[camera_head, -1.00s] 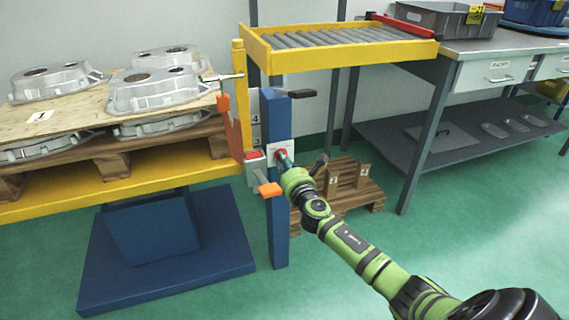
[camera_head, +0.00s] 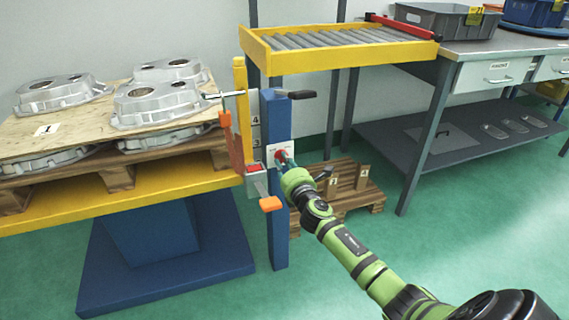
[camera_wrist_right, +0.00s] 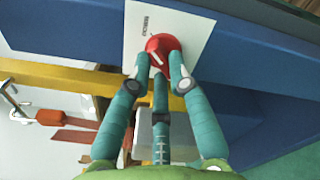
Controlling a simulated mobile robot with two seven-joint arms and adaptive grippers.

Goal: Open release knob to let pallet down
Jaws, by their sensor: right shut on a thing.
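The red release knob (camera_head: 280,155) sits on a white plate on the blue post (camera_head: 278,215). My right gripper (camera_head: 287,163) is shut on it; in the wrist view the fingertips (camera_wrist_right: 162,62) close around the round red knob (camera_wrist_right: 163,43). A small white line shows on the knob's face. The wooden pallet (camera_head: 120,176) bears several grey aluminium castings (camera_head: 155,103) and rests on the yellow lift platform (camera_head: 150,200) above a blue base (camera_head: 165,275). My left gripper is out of view.
A lever with an orange end (camera_head: 271,204) juts out just left of my right gripper. A yellow roller conveyor (camera_head: 340,50) stands above right, beside a grey workbench (camera_head: 480,45). A small pallet (camera_head: 345,190) lies behind my arm. Green floor is clear at the front right.

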